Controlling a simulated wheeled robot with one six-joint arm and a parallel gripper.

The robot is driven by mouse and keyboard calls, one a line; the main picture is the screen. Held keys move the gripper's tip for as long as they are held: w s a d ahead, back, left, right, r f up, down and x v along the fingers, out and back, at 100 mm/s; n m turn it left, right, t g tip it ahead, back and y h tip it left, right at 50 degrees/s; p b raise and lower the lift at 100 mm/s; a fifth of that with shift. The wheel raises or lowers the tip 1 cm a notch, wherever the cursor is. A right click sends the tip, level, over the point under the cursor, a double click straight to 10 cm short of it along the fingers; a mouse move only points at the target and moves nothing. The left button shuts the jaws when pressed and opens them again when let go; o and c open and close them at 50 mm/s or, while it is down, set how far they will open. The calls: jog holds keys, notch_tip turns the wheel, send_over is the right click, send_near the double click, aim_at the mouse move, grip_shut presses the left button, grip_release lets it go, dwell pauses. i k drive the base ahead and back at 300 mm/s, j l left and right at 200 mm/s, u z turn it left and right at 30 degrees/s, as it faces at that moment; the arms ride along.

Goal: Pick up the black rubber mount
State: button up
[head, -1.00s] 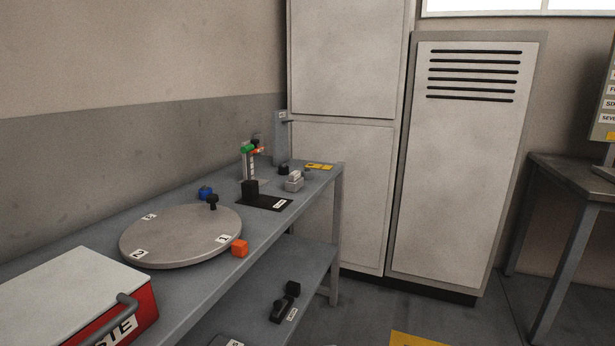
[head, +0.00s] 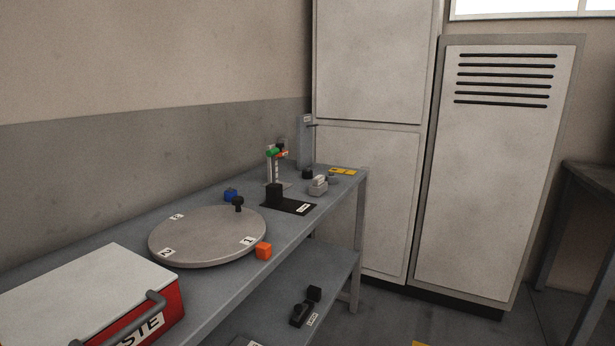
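Several small black things show, and at this size I cannot tell which is the rubber mount. A short, round black piece (head: 307,173) stands near the far end of the bench. A black knob-like piece (head: 238,203) is at the back right of the grey turntable (head: 190,243). A black block (head: 274,193) stands on a labelled black mat (head: 300,209). Two more dark pieces, a block (head: 314,293) and a longer one (head: 299,314), are on the lower shelf. My gripper is not in view.
The bench (head: 215,293) also bears a red-and-white waste box (head: 85,290), orange cube (head: 264,251), blue piece (head: 231,194), grey part (head: 318,186) and coloured stand (head: 273,165). Tall cabinets (head: 495,180) stand behind. Floor shows right of the bench.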

aim_at(306, 173)
jog(key=i+l+u, duration=0.15)
jog(key=i+l, duration=0.25)
jog(key=i+l+u, duration=0.15)
jog(key=i+l, duration=0.3)
jog(key=i, duration=0.15)
jog(key=i+l+u, duration=0.2)
jog(key=i+l, duration=0.3)
jog(key=i+l+u, duration=0.15)
jog(key=i+l, duration=0.3)
jog(key=i+l+u, duration=0.15)
jog(key=i+l, duration=0.25)
jog(key=l, duration=0.3)
